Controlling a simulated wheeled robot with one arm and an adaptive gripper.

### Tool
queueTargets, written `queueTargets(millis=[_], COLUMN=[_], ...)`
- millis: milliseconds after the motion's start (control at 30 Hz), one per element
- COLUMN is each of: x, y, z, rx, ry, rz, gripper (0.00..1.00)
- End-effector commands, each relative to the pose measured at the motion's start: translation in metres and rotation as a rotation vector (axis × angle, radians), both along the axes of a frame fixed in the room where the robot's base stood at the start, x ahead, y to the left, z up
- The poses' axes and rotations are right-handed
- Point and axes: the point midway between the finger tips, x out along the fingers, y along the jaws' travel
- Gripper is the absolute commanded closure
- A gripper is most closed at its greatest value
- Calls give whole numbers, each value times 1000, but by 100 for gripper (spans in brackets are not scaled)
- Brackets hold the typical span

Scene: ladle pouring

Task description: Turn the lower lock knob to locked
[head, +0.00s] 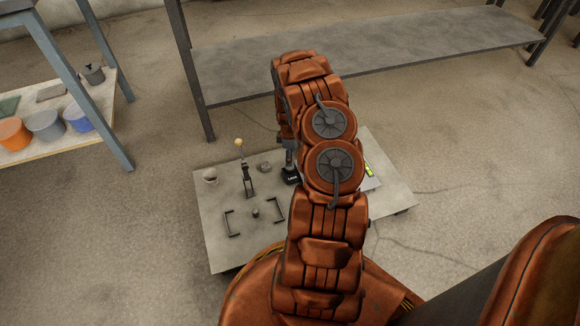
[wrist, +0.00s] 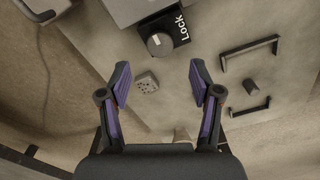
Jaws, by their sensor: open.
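A black lock block (wrist: 165,32) with white "Lock" lettering shows at the top of the wrist view. Its round grey knob (wrist: 158,43) faces the camera; I cannot tell its turn setting. The block also shows in the head view (head: 291,177), partly behind my arm. Only one lock knob is clearly visible, and I cannot tell whether it is the lower one. My gripper (wrist: 158,74) is open and empty, its purple-padded fingers spread. The knob appears beyond the fingertips, between their lines, with no visible contact. In the head view my arm hides most of the gripper.
A small grey round piece (wrist: 147,82) appears between the fingers, on the grey panel (head: 222,251). Dark brackets (wrist: 248,47) flank a small peg (wrist: 250,86). A shelf with pots (head: 45,124) is left.

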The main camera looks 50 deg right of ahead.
Motion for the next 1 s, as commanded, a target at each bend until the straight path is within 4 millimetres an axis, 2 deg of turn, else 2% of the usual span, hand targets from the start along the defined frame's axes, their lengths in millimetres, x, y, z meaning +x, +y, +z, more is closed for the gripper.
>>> queueTargets(millis=[400, 767, 1000], x=[-1, 0, 0], y=[1, 0, 1], z=[-60, -65, -66], rx=[4, 1, 1], ry=[2, -1, -1], rz=[-3, -3, -2], gripper=[36, 36, 60])
